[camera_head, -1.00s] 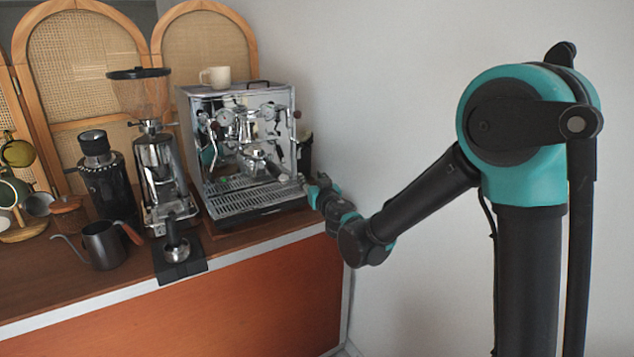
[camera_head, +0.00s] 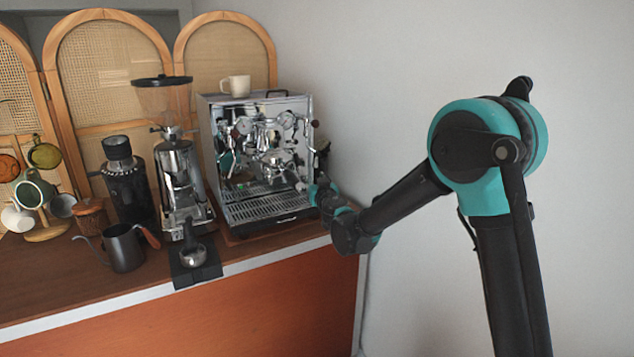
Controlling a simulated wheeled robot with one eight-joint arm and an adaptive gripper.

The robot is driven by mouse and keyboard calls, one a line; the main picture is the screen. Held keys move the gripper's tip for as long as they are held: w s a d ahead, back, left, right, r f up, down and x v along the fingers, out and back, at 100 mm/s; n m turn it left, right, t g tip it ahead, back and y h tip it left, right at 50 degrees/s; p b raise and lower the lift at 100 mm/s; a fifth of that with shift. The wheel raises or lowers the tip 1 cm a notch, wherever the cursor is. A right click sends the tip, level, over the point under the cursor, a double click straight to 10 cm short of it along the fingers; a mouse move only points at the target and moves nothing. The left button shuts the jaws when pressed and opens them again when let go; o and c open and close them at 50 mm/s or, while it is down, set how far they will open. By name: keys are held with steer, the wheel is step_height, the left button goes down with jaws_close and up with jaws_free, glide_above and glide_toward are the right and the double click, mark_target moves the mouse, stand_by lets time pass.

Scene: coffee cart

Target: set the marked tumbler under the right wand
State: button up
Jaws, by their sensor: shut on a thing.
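My gripper (camera_head: 314,191) is small in the head view, at the front right corner of the chrome espresso machine (camera_head: 233,118). It is shut on a small pale thing (camera_head: 300,187) at its tips, too small here to identify as the marked tumbler; no mark shows. This thing appears near the right end of the machine's drip tray (camera_head: 266,208); I cannot tell whether it touches the tray. The right wand cannot be made out clearly against the shiny machine front and my gripper.
A pale cup (camera_head: 236,86) stands on top of the machine. A grinder (camera_head: 180,172), a dark kettle (camera_head: 123,248) and a portafilter on a black mat (camera_head: 196,274) are to the left. A dark object (camera_head: 324,158) shows behind the machine's right side. The wall is at right.

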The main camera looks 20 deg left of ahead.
steer(key=shift+w+a, duration=0.15)
steer(key=shift+f+h, duration=0.3)
stand_by(0.6)
steer(key=o, duration=1.3)
steer(key=v, duration=1.2)
steer(key=shift+f, duration=0.15)
